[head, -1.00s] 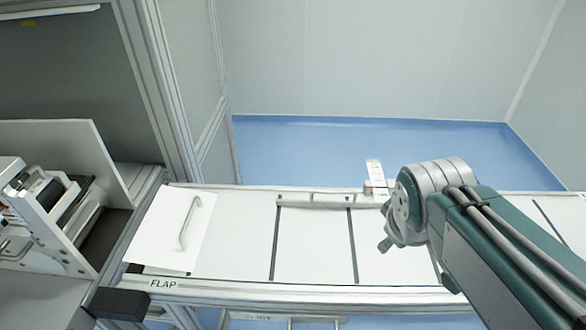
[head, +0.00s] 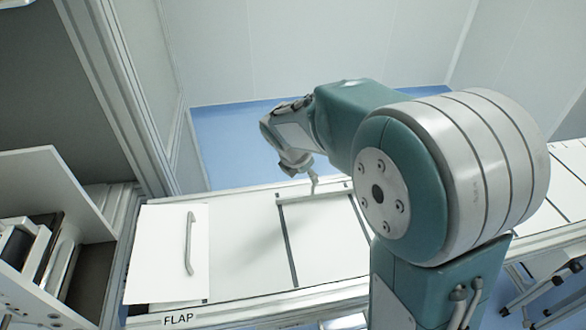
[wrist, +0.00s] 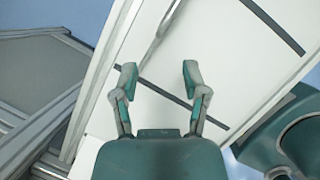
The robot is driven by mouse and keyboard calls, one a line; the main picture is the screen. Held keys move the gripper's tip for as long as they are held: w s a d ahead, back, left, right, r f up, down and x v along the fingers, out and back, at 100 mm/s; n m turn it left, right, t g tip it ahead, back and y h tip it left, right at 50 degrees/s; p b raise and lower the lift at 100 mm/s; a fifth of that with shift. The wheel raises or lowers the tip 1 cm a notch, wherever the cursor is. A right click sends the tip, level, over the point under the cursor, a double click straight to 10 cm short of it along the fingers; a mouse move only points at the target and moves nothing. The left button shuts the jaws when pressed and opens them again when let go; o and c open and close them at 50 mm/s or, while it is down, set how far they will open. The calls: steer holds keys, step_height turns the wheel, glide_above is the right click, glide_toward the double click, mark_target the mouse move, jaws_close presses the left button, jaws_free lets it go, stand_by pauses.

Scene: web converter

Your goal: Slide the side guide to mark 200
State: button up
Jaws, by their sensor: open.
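A long, thin, light grey bar, which looks like the side guide (head: 326,192), lies along the back of the white table, across the dark strips. In the wrist view the bar (wrist: 163,30) runs down from the top edge, and its near end lies around the gap between my fingertips. My gripper (head: 313,184) is above the back of the table at this bar, partly blurred by its small size. In the wrist view my gripper (wrist: 159,75) is open with nothing clearly held. Touch with the bar cannot be told. No mark 200 is readable.
A white flap panel (head: 155,250) with a grey handle (head: 189,243) lies at the table's left, above the label FLAP. A grey cabinet post (head: 105,80) stands behind it. The white tabletop (head: 250,250) between is clear. My arm hides the table's right part.

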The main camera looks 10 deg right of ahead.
mark_target(313, 187)
steer(key=x, duration=0.2)
steer(key=d+x, duration=0.1)
steer(key=x, duration=0.2)
steer(key=shift+s+r, duration=0.1)
steer(key=f, duration=0.2)
steer(key=w+f, duration=0.1)
steer(key=shift+a+f, duration=0.25)
steer(key=shift+a, duration=0.15)
steer(key=shift+d+f, duration=0.15)
steer(key=shift+d, duration=0.55)
steer(key=c, duration=0.6)
jaws_close()
steer(key=shift+a, duration=0.25)
